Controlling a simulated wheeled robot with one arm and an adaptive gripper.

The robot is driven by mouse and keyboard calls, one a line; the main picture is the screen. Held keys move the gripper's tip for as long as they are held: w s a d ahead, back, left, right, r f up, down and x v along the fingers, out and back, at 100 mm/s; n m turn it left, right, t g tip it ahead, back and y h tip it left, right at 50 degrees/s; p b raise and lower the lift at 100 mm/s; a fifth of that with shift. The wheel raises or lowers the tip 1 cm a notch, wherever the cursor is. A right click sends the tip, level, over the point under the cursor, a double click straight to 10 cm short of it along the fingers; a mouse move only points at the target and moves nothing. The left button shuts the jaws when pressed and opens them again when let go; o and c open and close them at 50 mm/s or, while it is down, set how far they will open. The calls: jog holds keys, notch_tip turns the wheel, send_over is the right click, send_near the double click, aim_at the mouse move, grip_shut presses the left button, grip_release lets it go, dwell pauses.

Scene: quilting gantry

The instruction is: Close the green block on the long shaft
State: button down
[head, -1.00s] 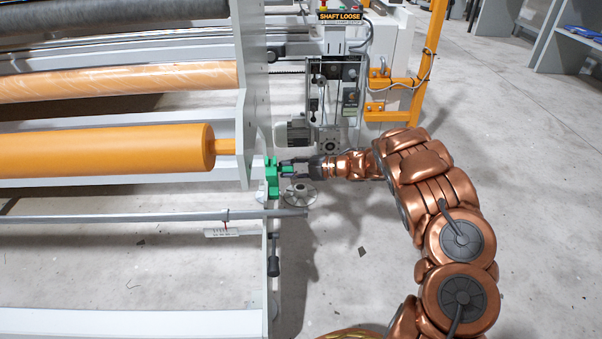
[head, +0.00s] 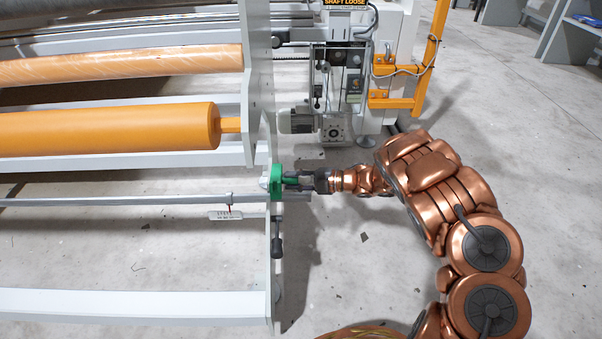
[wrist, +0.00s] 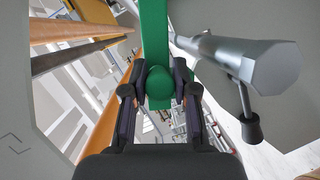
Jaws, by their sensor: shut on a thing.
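The green block (head: 277,188) sits at the right side plate of the machine, by the right end of the long grey shaft (head: 120,201). In the wrist view the green block (wrist: 154,32) rises between my fingers, with a round green knob (wrist: 160,86) at its near end. My gripper (head: 290,181) comes from the right and is shut on this knob. In the wrist view the shaft's end (wrist: 268,68) sticks out just right of the block. Whether the block is fully seated over the shaft is hidden.
A black-knobbed lever (wrist: 250,128) hangs below the shaft end. An orange roll (head: 110,130) lies above the shaft, left of the side plate. A motor unit (head: 333,128) stands behind.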

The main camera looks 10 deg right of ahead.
jog(key=shift+s+a+f, duration=0.2)
jog(key=shift+s+f, duration=0.2)
jog(key=shift+f, duration=0.2)
jog(key=c, duration=0.9)
grip_release()
jog(key=shift+d, duration=0.2)
jog(key=shift+s+d+r, duration=0.1)
jog(key=shift+d+r, duration=0.05)
jog(key=shift+d, duration=0.15)
jog(key=v, duration=1.1)
jog(key=shift+s, duration=0.1)
